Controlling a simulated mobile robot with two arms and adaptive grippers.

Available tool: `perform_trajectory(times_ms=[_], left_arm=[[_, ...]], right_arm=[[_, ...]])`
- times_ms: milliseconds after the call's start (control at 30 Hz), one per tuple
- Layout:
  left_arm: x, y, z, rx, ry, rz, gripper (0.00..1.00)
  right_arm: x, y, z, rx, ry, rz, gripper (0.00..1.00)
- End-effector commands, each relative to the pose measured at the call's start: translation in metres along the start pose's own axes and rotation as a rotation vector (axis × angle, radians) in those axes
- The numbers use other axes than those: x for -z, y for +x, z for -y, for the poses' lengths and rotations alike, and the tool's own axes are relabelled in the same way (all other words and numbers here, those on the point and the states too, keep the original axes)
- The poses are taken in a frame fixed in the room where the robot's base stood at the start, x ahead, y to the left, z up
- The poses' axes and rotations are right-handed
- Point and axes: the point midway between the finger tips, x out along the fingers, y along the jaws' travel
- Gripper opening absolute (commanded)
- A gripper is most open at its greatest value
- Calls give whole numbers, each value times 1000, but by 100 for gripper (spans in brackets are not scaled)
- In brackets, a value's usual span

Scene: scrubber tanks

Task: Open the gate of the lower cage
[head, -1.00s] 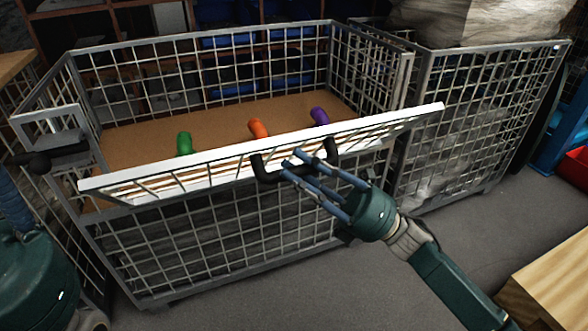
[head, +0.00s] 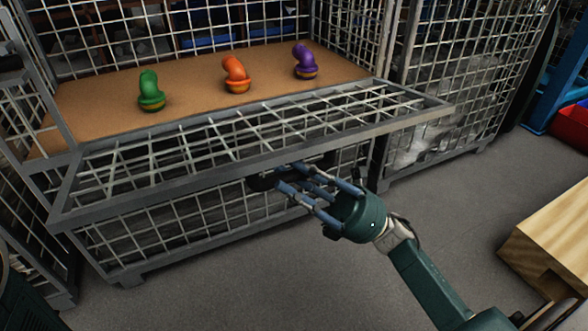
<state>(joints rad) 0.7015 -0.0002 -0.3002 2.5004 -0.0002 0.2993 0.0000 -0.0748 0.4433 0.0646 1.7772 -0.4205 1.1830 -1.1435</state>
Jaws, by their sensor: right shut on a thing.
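The wire mesh gate (head: 262,142) of the cage (head: 230,222) is hinged down and stands out roughly level from the cage front. The cage's upper front is open, and its brown floor panel (head: 200,82) shows. My right gripper (head: 275,175) is below the gate's outer edge, shut on the dark handle (head: 262,183), which is partly hidden by the fingers and the gate. My left gripper is not in view.
A green object (head: 150,88), an orange object (head: 236,73) and a purple object (head: 305,58) stand on the panel. Another mesh cage (head: 450,85) is at right. A wooden box (head: 550,240) stands at lower right. Grey floor (head: 440,210) lies clear between.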

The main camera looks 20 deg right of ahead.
Motion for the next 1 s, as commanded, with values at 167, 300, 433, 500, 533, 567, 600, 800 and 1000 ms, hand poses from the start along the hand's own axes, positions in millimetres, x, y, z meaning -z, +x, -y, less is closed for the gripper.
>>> perform_trajectory(times_ms=[167,300,433,500,533,567,600,800,1000], left_arm=[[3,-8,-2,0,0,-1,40],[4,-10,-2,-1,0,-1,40],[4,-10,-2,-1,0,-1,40],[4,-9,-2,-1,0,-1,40],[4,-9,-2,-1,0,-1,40],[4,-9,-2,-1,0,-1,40],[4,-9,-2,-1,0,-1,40],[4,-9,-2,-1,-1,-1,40],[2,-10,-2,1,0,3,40]], right_arm=[[7,-9,9,8,-3,3,0],[9,-11,10,8,-3,3,0],[9,-11,11,9,-3,3,0],[9,-11,11,10,-3,3,0],[8,-11,11,10,-3,3,0],[8,-11,11,10,-3,3,0],[8,-11,11,10,-3,3,0],[8,-11,11,10,-3,3,34],[9,-10,10,6,-2,2,34]])
